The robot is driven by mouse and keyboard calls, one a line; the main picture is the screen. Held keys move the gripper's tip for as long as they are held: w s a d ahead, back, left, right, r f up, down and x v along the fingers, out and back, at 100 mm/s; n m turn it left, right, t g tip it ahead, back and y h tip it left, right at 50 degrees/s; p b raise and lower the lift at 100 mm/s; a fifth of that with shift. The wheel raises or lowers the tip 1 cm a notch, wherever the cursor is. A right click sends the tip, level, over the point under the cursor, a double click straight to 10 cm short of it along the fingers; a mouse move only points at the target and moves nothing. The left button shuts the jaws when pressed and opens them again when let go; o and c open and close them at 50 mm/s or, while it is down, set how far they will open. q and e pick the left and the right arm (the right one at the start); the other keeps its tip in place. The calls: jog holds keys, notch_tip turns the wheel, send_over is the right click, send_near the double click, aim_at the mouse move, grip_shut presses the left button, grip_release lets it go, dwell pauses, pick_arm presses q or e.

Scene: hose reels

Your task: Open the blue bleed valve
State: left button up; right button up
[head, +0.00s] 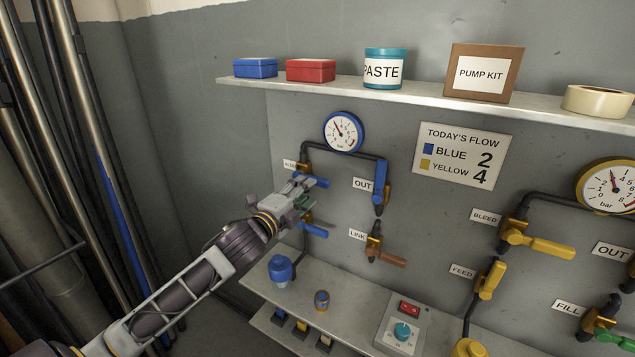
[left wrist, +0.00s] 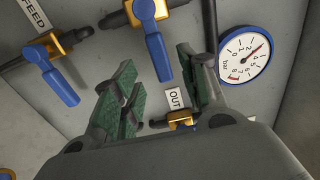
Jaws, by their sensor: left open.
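The blue bleed valve (head: 314,181) is at the upper left of the blue pipework, under the blue gauge, its label partly hidden. Its blue handle (left wrist: 157,58) shows at the top middle of the left wrist view, pointing down in that picture from a brass body. My left gripper (head: 300,203) is open and empty, close to this handle. In the left wrist view the handle's end lies between the open green-padded fingers (left wrist: 156,88); I cannot tell whether it is between them in depth. My right gripper is not in view.
The blue feed valve (head: 314,229) is just below the gripper. The blue out valve (head: 380,196), link valve (head: 375,241) and blue gauge (head: 343,132) are nearby. A shelf (head: 420,96) with boxes and tins runs above. Pipes (head: 75,120) stand at the left.

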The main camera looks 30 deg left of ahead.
aim_at(318, 185)
pick_arm(q)
jog(key=shift+w+d, duration=0.15)
jog(key=shift+w, duration=1.7)
jog(key=shift+w+d, duration=0.15)
jog(key=shift+w, duration=1.65)
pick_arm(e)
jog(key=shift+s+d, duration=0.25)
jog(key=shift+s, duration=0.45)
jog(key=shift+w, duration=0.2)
pick_arm(q)
jog(key=shift+c, duration=0.9)
grip_shut()
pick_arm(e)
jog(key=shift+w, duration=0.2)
